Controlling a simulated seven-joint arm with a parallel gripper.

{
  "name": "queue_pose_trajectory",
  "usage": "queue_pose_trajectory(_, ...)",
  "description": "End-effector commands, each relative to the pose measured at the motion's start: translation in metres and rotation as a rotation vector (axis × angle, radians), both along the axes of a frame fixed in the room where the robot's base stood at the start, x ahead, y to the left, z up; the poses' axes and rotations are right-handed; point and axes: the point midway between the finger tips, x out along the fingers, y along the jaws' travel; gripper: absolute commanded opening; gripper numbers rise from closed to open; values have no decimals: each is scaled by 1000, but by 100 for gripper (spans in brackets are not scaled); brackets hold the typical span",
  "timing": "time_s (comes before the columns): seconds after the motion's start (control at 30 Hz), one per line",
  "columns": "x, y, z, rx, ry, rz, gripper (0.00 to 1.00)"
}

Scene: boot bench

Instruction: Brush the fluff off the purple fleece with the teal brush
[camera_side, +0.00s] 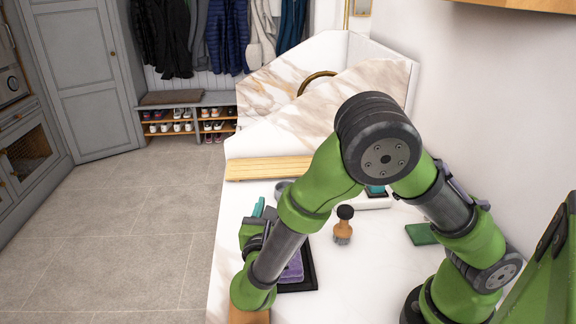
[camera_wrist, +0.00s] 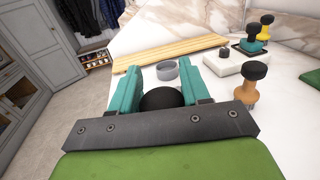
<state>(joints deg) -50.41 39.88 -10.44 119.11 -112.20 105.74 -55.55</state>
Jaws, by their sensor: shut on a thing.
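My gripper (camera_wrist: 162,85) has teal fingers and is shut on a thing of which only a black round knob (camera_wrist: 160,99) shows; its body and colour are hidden. In the side view my gripper (camera_side: 262,210) is at the left of the worktop, partly behind my arm. The purple fleece (camera_side: 293,268) lies on a dark tray (camera_side: 309,267), mostly hidden by my arm, and is out of the wrist view. I cannot make out any fluff. A teal piece with a black knob (camera_wrist: 249,44) stands at the back right; I cannot tell whether it is a brush.
A wooden brush with a black knob (camera_side: 343,226) stands mid-worktop. A green pad (camera_side: 420,234) lies to its right. A grey ring-shaped cup (camera_wrist: 165,69), a white block (camera_wrist: 225,65), a yellow-handled tool (camera_wrist: 264,30) and a slatted wooden board (camera_side: 268,168) are farther back.

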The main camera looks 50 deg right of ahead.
Motion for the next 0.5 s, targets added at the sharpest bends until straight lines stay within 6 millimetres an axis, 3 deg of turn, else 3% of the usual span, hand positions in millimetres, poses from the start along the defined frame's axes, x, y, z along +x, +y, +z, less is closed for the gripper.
queue_pose_trajectory(0.2, 11, -9, 31, 5, -11, -328, 11)
queue_pose_trajectory(0.5, -3, 1, 48, 2, -6, -689, 11)
